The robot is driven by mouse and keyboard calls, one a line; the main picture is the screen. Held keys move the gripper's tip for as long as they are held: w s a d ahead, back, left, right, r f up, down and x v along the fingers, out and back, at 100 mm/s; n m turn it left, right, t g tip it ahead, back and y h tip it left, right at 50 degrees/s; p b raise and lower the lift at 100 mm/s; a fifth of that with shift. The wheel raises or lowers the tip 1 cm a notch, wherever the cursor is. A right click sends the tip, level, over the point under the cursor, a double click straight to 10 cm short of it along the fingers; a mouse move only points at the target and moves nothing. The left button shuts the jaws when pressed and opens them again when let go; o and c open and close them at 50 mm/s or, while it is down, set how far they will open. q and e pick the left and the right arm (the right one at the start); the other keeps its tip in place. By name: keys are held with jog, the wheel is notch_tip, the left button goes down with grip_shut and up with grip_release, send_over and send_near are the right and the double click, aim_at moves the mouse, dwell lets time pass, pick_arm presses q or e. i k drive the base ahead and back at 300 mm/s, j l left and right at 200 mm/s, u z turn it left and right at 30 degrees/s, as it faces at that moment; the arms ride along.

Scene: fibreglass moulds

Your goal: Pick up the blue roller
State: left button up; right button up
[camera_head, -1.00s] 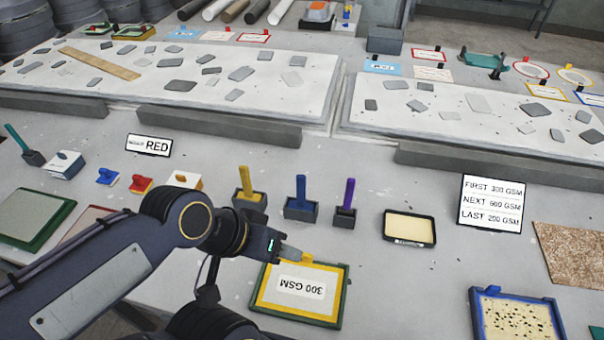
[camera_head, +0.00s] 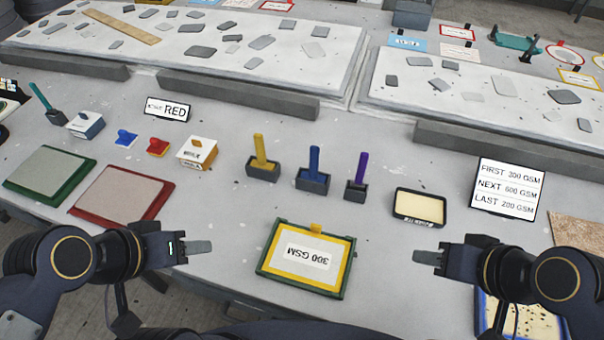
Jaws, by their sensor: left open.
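The blue roller (camera_head: 314,161) stands upright, its blue handle rising from a dark blue holder (camera_head: 312,184) in the middle of the table. A yellow-handled one (camera_head: 259,151) stands to its left and a purple-handled one (camera_head: 361,170) to its right, each in its own dark holder. My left gripper (camera_head: 200,247) is open and empty near the table's front edge, left of and nearer than the blue roller. My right gripper (camera_head: 425,257) is to the right and nearer than the roller, apart from it. Its jaw gap is not visible from this side.
A framed 300 GSM panel (camera_head: 306,259) lies between my grippers. A cream tray (camera_head: 420,207) and an order sign (camera_head: 507,187) stand to the right. Red (camera_head: 125,193) and green-framed (camera_head: 50,173) panels lie left.

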aim_at(312, 175)
jog(key=z, duration=1.75)
jog(key=u, duration=1.75)
jog(key=j, duration=0.35)
jog(key=i+j+z, duration=0.1)
jog(key=j, duration=0.25)
